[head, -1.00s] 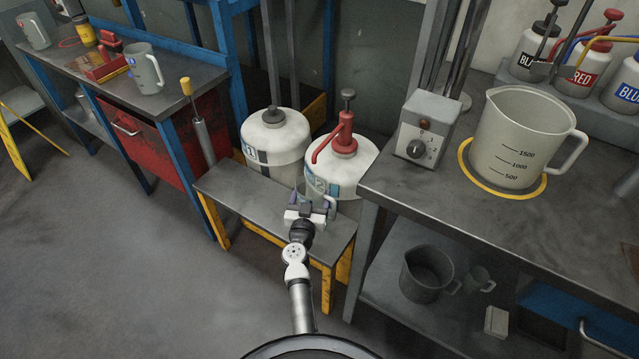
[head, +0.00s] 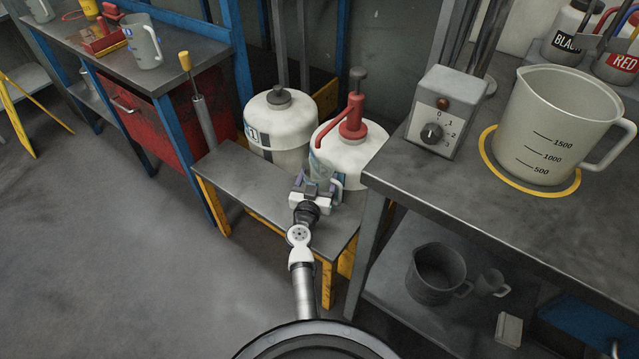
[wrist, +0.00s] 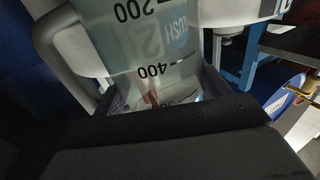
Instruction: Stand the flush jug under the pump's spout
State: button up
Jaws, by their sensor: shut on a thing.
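My gripper (head: 313,190) is shut on the flush jug, low in front of the red pump (head: 353,120). The jug is clear, with volume marks and a handle; it fills the top of the wrist view (wrist: 150,45) between the fingers. In the head view only part of the jug (head: 318,168) shows behind my gripper, with its handle to the right. The pump sits on a white round container, and its spout (head: 322,140) points down to the left, just above the jug in the picture. Whether the jug touches the bench is hidden.
A low grey bench (head: 245,178) with yellow legs is under my gripper. Another white container (head: 278,125) stands left of the pump. The right worktop carries a dial box (head: 440,112) and a large grey jug (head: 550,125). Floor at left is clear.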

jog(key=shift+r, duration=0.1)
jog(key=o, duration=1.4)
jog(key=shift+f, duration=0.2)
jog(key=shift+r, duration=0.2)
jog(key=p+v, duration=0.1)
jog(key=v, duration=1.1)
jog(key=shift+p, duration=0.4)
jog(key=shift+o, duration=0.4)
jog(key=shift+s, duration=0.1)
